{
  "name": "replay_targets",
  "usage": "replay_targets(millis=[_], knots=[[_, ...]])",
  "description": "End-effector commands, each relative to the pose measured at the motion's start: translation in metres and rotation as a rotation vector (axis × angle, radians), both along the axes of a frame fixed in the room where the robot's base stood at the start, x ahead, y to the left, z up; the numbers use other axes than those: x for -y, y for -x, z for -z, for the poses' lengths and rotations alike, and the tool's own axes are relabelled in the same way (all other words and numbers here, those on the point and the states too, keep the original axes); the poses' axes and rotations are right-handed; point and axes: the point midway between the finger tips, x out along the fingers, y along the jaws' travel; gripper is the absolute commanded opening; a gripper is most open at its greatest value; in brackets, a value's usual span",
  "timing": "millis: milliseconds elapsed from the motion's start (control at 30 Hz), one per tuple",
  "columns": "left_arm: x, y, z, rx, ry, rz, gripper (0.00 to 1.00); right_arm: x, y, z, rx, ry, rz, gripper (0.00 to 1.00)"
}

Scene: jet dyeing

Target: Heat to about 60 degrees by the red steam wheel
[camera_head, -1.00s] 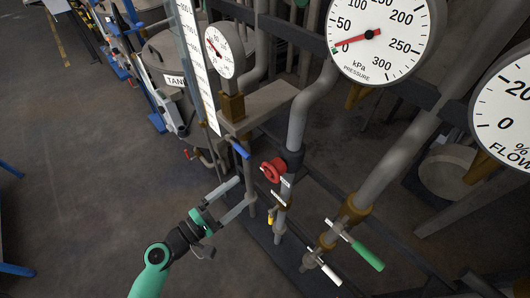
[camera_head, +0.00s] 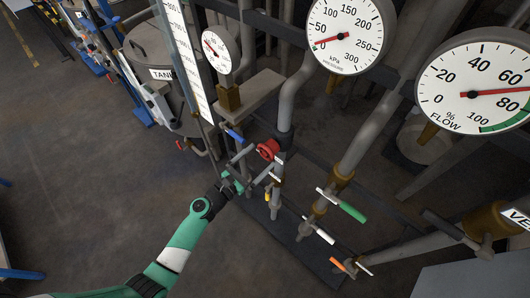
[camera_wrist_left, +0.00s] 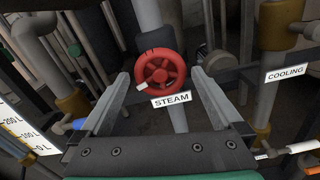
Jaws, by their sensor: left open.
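The red steam wheel (camera_head: 267,149) sits on a grey vertical pipe. In the left wrist view the wheel (camera_wrist_left: 160,68) is face-on above a white STEAM label (camera_wrist_left: 171,99), with a pale mark at its lower left rim. My left gripper (camera_head: 257,161) is open in front of the wheel. Its two fingers point at the wheel's left and right sides, and the wheel shows between them; contact cannot be told. A small round dial (camera_head: 216,50) at upper left has a red needle pointing up-left; its numbers are too small to read. My right gripper is not in view.
The flow dial (camera_head: 478,86) reads about 70. Blue (camera_head: 234,135), green (camera_head: 352,212), white (camera_head: 323,235) and orange (camera_head: 337,264) handles stand near the wheel. A tank (camera_head: 165,65) is behind left. Open floor lies at left.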

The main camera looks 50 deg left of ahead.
Motion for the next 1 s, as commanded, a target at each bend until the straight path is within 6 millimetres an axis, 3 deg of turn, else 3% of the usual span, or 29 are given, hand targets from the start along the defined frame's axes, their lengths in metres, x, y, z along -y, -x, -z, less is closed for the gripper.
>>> replay_targets(millis=[200, 500, 867, 1000], knots=[[-0.002, -0.031, 0.001, 0.001, 0.000, 0.001, 1.00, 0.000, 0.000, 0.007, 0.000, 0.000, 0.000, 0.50], [-0.003, -0.035, 0.000, 0.000, 0.000, 0.000, 1.00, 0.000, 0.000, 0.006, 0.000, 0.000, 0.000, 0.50], [-0.003, -0.034, 0.000, 0.000, 0.000, 0.000, 0.37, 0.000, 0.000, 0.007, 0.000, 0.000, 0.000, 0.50], [-0.003, -0.034, 0.000, 0.000, -0.003, 0.000, 0.35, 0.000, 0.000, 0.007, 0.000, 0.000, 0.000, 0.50]])
